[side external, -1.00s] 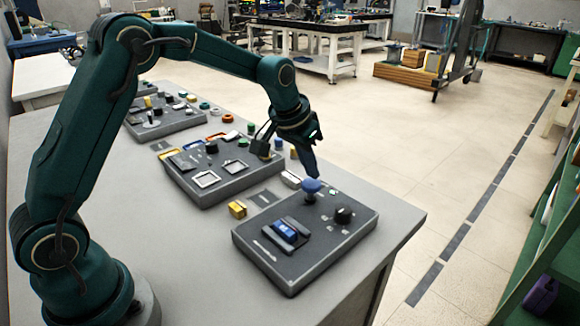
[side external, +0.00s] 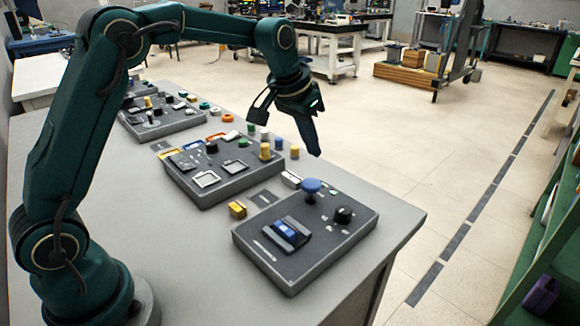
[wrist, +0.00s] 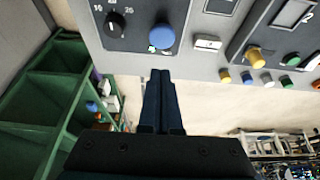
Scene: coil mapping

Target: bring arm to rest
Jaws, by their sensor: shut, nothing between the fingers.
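My gripper (side external: 313,143) is shut and empty, pointing down in the air above the table's far edge in the side view. In the wrist view its two fingers (wrist: 161,78) lie closed together. The nearest control panel (side external: 290,265) carries a blue mushroom knob (side external: 312,186), a black dial (side external: 344,215) and a blue rocker switch (side external: 285,231). The gripper is above and apart from the blue knob. In the wrist view the blue knob (wrist: 162,36) sits just beyond the fingertips, with the black dial (wrist: 115,23) to its left.
A second panel (side external: 205,190) and a third panel (side external: 165,122) stand further back on the grey table (side external: 185,240). A green shelf (side external: 545,235) stands at the right. Open floor lies beyond the table.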

